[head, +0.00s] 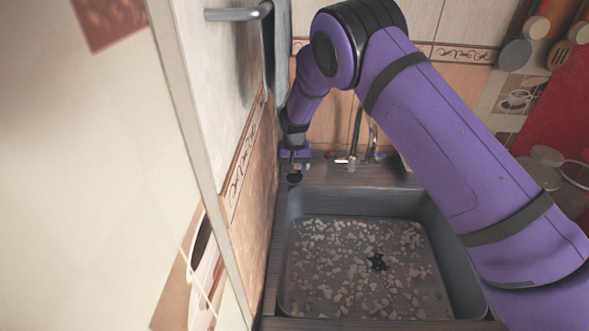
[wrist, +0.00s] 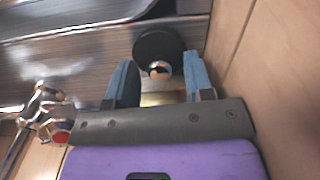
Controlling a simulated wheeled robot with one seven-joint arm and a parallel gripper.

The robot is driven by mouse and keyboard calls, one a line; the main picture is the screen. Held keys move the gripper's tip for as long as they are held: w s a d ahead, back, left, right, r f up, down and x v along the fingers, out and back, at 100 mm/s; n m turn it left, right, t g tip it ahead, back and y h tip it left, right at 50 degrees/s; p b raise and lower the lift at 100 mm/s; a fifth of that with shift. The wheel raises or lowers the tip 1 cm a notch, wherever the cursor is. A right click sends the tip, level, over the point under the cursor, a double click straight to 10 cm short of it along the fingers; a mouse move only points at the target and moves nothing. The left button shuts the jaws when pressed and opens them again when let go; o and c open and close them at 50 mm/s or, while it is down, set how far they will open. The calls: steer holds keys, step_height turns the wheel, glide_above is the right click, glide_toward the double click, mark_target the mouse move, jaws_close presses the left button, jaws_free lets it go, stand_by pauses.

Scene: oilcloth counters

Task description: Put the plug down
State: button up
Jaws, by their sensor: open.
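The plug (wrist: 155,46) is a dark round disc with a small pale knob. In the wrist view it lies on the wood-look counter beside the sink, just ahead of and between my fingertips. In the head view the plug (head: 295,178) is a small dark shape at the sink's back left corner. My gripper (wrist: 160,62) is open, with one blue finger on each side of the knob and visible gaps between. In the head view my gripper (head: 295,164) is small and points down at the plug.
The tap (head: 354,150) stands behind the sink, right of my gripper, and shows in the wrist view (wrist: 42,112). A tiled wall (head: 252,195) is close on the left.

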mark_target(295, 169)
step_height(295, 169, up, 12)
stand_by(0.5)
steer(key=s+d+r+t, duration=0.1)
steer(key=s+d+r, duration=0.4)
steer(key=d+r, duration=0.3)
steer(key=s+d+r+y, duration=0.1)
steer(key=s+d+r, duration=0.3)
steer(key=d+r, duration=0.45)
steer(key=s+d+r+t, duration=0.1)
steer(key=s+d+r, duration=0.45)
steer(key=r, duration=0.55)
steer(key=s+d+r+t, duration=0.1)
steer(key=s+d, duration=0.3)
steer(key=s, duration=0.5)
steer(key=s+d+r+t, duration=0.1)
steer(key=s+d, duration=0.3)
steer(key=s, duration=0.5)
steer(key=s+d+t+h, duration=0.1)
steer(key=s+d, duration=0.3)
steer(key=s, duration=0.5)
steer(key=shift+s+d+r+m, duration=0.2)
steer(key=shift+s+r+m, duration=0.1)
steer(key=shift+r+m, duration=0.1)
